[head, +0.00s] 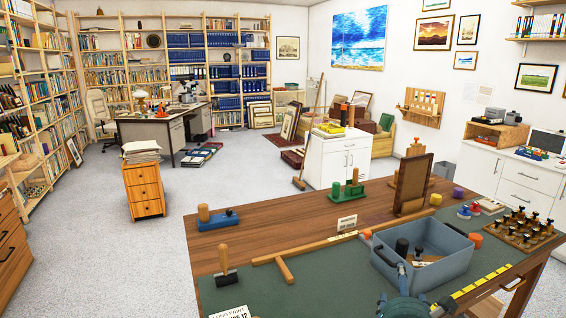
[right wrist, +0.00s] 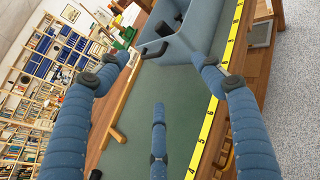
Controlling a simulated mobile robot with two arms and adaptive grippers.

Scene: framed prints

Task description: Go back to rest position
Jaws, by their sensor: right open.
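My right gripper (head: 408,287) is at the bottom of the head view, just in front of the blue-grey bin (head: 448,268), over the green mat (head: 300,284). In the right wrist view its blue fingers are spread apart (right wrist: 163,75) with nothing between them. The bin (right wrist: 200,30) shows beyond the fingertips there, and I cannot tell whether a finger touches it. The bin holds a dark cylinder (head: 402,247) and a dark-knobbed tool (head: 419,254). My left gripper is in neither view.
The workbench (head: 270,235) carries a T-shaped wooden bar (head: 310,248), a mallet (head: 227,270), a blue plane-like block (head: 218,221), an upright brown frame (head: 413,185) and a rack of knobbed tools (head: 520,230). A yellow ruler (head: 482,284) runs along the edge. Open floor (head: 110,260) lies left.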

